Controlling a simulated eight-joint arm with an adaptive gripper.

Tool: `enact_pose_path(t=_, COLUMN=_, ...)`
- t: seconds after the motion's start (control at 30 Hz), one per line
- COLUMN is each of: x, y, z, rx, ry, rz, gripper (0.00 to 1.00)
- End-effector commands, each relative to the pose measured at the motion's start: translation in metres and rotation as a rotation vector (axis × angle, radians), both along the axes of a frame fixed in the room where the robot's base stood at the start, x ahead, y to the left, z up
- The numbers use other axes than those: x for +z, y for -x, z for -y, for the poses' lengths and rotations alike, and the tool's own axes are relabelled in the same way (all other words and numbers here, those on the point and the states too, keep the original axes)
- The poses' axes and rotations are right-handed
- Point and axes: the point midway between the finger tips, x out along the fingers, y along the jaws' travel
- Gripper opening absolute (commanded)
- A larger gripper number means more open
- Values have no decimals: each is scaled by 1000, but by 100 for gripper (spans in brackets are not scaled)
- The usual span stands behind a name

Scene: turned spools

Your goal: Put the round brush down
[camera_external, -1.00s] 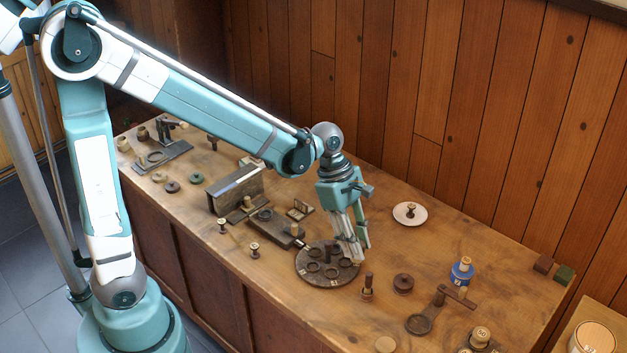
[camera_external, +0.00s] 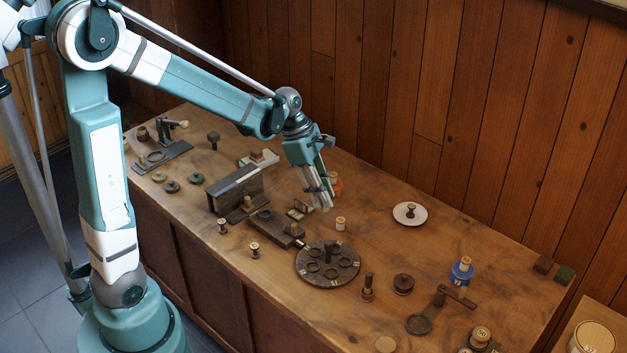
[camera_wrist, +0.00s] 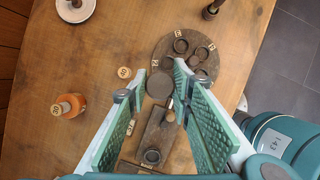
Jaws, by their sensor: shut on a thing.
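My gripper (camera_external: 322,204) is above the table, left of and behind the dark round plate with several ring seats (camera_external: 328,264). The round plate also shows in the wrist view (camera_wrist: 214,74), just beyond the fingertips.
A small light spool (camera_external: 340,223) stands right of my gripper; an orange spool (camera_external: 336,184) is behind it. A dark block with a pointer (camera_external: 272,224) lies to the front left. A white saucer (camera_external: 421,213) holds a spool. Bare table lies between saucer and round plate.

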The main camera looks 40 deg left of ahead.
Motion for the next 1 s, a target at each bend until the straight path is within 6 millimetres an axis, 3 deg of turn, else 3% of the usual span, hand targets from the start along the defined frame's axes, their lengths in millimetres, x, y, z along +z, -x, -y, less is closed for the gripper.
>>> enact_pose_path(t=0.5, x=0, y=-18, z=-119, rx=149, ry=0, rz=0, gripper=13)
enact_pose_path(t=1.0, x=0, y=-14, z=-234, rx=290, ry=0, rz=0, gripper=13)
